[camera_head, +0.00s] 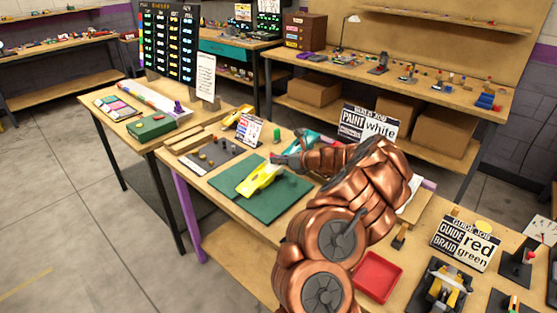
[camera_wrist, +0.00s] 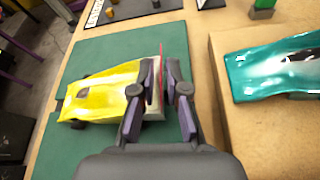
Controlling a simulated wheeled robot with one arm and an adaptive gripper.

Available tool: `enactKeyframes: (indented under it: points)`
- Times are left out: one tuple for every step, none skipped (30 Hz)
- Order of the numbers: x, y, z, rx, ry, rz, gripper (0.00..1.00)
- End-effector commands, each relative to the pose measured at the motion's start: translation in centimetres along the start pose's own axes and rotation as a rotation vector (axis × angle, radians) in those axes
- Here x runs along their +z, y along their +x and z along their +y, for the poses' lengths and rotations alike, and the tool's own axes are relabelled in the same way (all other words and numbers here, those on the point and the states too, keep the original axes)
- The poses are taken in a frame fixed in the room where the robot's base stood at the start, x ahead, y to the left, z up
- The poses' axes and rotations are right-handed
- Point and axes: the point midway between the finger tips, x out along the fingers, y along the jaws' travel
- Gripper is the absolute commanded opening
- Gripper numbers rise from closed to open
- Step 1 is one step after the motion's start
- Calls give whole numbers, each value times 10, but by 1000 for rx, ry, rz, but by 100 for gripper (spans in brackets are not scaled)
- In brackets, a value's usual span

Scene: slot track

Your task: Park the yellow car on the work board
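The yellow car (camera_head: 258,180) is over the green work board (camera_head: 290,197), nose toward the lower left in the head view. It looks level; whether its wheels bear on the board is hard to tell. In the wrist view the yellow car (camera_wrist: 100,90) points left, with a pale rear end and a thin upright red part at its tail. My gripper (camera_head: 283,161) is at this tail. In the wrist view the fingers of my gripper (camera_wrist: 160,72) are close together, one on each side of the red part, and appear shut on it. The fingers hide some of the tail.
A teal car (camera_head: 306,141) lies beside the board, on a raised wooden surface in the wrist view. A dark mat (camera_head: 205,157) with small parts, a sign and another yellow car (camera_head: 238,115) are farther back. A red tray (camera_head: 378,277) is at the front right.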

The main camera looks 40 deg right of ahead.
Motion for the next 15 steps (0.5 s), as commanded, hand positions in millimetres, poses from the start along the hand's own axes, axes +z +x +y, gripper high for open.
enactKeyframes:
  points:
    - [0,0,0,0,0,0,22]
    - [0,0,0,0,0,0,25]
    - [0,0,0,0,0,0,29]
    - [0,0,0,0,0,0,32]
    - [0,0,0,0,0,0,35]
    - [0,0,0,0,0,0,35]
    - [0,0,0,0,0,0,35]
    - [0,0,0,0,0,1,35]
    - [0,0,0,0,0,1,35]
    - [0,0,0,0,0,1,35]
    - [0,0,0,0,0,1,35]
    - [0,0,0,0,0,1,35]
    - [0,0,0,0,0,1,35]
    - [0,-1,0,0,0,1,35]
    - [0,-2,0,0,0,1,35]
